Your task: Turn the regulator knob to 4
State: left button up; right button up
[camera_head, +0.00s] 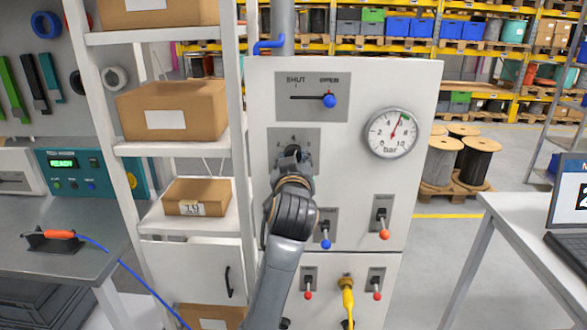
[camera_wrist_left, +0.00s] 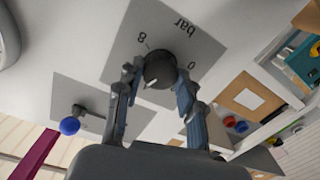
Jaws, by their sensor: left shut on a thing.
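The dark round regulator knob (camera_wrist_left: 160,69) sits on a grey plate (camera_wrist_left: 120,62) marked "bar", "8" and "0" in the left wrist view. A white mark on the knob points to the lower left there, away from "bar". In the head view the knob (camera_head: 292,151) shows just beyond my gripper, below a "4" on the plate. My left gripper (camera_wrist_left: 157,88) is shut on the knob, one finger on each side. It also shows from behind in the head view (camera_head: 293,168). The lower part of the scale is hidden by the gripper. My right gripper is not in view.
A pressure gauge (camera_head: 391,132) is right of the knob, its needle pointing to the upper right. A blue-knobbed SHUT/OPEN slider (camera_head: 329,100) is above. Blue-tipped (camera_head: 326,243) and orange-tipped (camera_head: 384,234) levers sit below. A shelf with boxes (camera_head: 172,110) stands close on the left.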

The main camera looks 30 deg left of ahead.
pick_arm(q)
jog(key=shift+n+b, duration=0.75)
jog(key=shift+n, duration=1.55)
jog(key=o, duration=1.2)
